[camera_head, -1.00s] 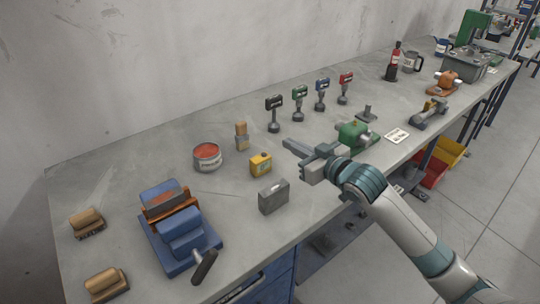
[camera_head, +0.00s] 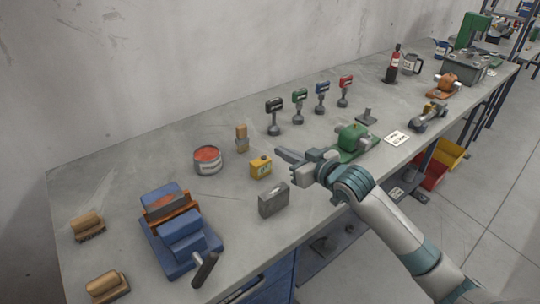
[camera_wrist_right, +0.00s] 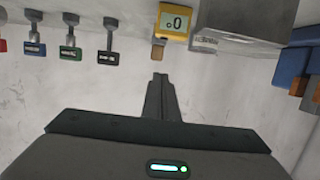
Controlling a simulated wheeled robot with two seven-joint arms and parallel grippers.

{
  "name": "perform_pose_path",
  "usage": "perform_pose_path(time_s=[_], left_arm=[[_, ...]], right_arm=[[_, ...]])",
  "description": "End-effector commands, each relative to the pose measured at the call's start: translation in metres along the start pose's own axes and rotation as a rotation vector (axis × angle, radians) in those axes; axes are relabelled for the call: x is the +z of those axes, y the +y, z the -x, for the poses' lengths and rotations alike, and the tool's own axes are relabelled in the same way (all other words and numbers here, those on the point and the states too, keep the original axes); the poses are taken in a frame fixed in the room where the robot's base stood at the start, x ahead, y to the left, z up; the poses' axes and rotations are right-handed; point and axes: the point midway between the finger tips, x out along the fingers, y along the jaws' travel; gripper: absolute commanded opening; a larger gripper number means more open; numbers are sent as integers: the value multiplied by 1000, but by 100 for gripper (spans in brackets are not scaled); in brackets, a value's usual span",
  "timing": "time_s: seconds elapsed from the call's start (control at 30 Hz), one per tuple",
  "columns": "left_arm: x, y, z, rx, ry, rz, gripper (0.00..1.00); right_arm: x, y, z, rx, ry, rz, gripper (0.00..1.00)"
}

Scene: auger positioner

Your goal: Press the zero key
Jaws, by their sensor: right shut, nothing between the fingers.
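A small yellow box (camera_head: 260,166) stands on the bench near its middle, just left of my right gripper. In the right wrist view this yellow box (camera_wrist_right: 176,22) shows a pale display with a "0" on it. I cannot make out a separate zero key. My right gripper (camera_head: 280,154) is shut and empty, its fingers pointing left over the bench, a little to the right of the box. In the right wrist view the shut fingers (camera_wrist_right: 158,78) lie below the box in the picture, apart from it. My left gripper is not in view.
A grey block (camera_head: 273,199) stands in front of the yellow box. A red-topped tin (camera_head: 208,160) and a wooden-topped piece (camera_head: 242,138) stand behind and left. Several coloured-head tools (camera_head: 298,105) stand at the back. A blue vise (camera_head: 182,234) is at left; a green device (camera_head: 354,138) is at right.

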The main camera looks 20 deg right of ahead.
Motion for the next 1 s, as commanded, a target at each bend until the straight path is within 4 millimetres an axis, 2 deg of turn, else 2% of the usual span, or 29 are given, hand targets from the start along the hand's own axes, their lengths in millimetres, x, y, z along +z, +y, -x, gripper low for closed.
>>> perform_pose_path(time_s=[0.13, 0.4, 0.5, 0.7, 1.0], left_arm=[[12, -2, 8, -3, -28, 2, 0], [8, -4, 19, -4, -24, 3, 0], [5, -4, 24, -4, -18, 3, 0], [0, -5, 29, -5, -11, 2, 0], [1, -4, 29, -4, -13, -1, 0]], right_arm=[[-3, 0, -25, 0, 0, -3, 0], [-3, 0, -70, 1, 0, -1, 0], [15, 0, -72, 1, -5, -2, 0], [34, 0, -77, 1, -2, 0, 0], [39, 0, -78, 1, 0, 1, 0]])
